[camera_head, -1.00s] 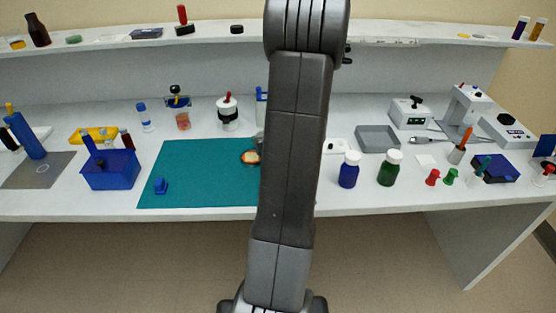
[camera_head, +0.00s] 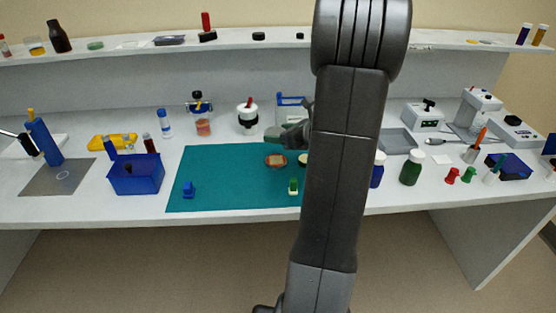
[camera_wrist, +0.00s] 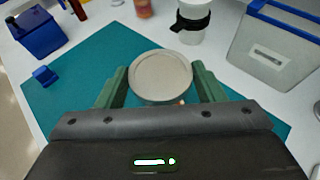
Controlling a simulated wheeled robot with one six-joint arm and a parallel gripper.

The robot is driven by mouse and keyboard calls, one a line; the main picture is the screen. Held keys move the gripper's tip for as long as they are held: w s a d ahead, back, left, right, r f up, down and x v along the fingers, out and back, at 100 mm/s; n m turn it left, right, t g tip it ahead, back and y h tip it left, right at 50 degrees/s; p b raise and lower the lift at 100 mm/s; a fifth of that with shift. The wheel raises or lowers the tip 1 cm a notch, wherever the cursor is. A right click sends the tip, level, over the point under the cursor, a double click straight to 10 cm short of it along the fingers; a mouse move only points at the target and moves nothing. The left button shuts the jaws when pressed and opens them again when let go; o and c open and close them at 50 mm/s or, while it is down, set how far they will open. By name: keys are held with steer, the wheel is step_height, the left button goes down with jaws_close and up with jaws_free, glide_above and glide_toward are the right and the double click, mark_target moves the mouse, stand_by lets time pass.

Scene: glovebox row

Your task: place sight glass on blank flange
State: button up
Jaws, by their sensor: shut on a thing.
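The sight glass, seemingly the pale grey round disc (camera_wrist: 160,75) with a lighter rim, sits between the green fingers of my gripper (camera_wrist: 160,88) in the wrist view. The fingers are shut on its two sides. In the head view my gripper (camera_head: 288,137) reaches out left of my arm above the teal mat. A brownish disc with a pale rim (camera_head: 276,161) lies on the mat just below it. A yellowish disc (camera_head: 303,160) is partly hidden by my arm. I cannot tell which of these is the blank flange.
The teal mat (camera_head: 225,190) also holds a small blue piece (camera_head: 188,189) and a green-and-white piece (camera_head: 293,186). A blue box (camera_head: 135,175) stands left of the mat.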

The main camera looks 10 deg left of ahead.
mark_target(281, 162)
step_height(281, 162, down, 9)
steer(key=shift+r+b, duration=0.15)
steer(key=shift+b, duration=0.15)
steer(key=shift+f, duration=0.25)
steer(key=o, duration=1.4)
steer(key=shift+r, duration=0.1)
steer(key=shift+r, duration=0.25)
steer(key=v, duration=1.2)
steer(key=shift+f, duration=0.15)
